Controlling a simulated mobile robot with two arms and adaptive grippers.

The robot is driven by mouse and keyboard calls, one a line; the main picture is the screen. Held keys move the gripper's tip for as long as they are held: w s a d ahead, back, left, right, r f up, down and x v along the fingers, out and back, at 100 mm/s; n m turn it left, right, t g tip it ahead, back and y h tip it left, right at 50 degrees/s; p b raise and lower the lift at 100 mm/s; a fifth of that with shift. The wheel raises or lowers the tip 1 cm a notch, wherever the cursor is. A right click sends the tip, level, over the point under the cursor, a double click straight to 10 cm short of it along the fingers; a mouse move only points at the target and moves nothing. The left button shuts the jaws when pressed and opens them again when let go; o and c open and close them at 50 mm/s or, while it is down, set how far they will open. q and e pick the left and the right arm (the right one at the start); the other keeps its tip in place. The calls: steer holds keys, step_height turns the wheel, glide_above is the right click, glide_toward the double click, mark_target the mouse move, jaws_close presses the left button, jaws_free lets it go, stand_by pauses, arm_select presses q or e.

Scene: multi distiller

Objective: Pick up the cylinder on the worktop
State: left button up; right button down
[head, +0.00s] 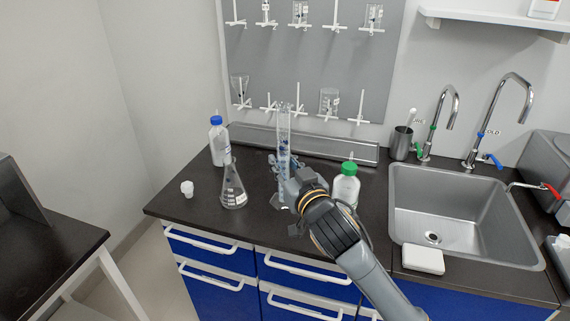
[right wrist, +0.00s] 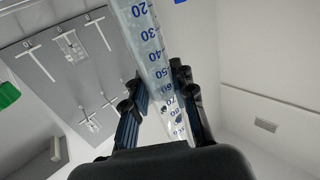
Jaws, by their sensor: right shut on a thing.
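The cylinder is a tall clear graduated cylinder (head: 284,128) with blue markings, upright over the dark worktop (head: 180,207). My right gripper (head: 284,165) is shut around its middle to lower part. In the right wrist view the graduated cylinder (right wrist: 150,45) stands between the two fingers of the gripper (right wrist: 158,100), with its scale facing the camera. My gripper and wrist hide part of its lower end in the head view, so I cannot tell whether its base touches the worktop. My left gripper is not in view.
A blue-capped bottle (head: 218,145) and an Erlenmeyer flask (head: 233,188) stand left of the cylinder. A green-capped bottle (head: 346,187) stands close on the right. A small white item (head: 187,188) lies at the left. The sink (head: 460,212) is right; a pegboard (head: 310,70) is behind.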

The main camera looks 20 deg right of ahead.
steer(key=s+a+r, duration=0.2)
steer(key=s+r, duration=0.1)
steer(key=s, duration=0.3)
steer(key=shift+s+a, duration=0.2)
steer(key=shift+a, duration=0.1)
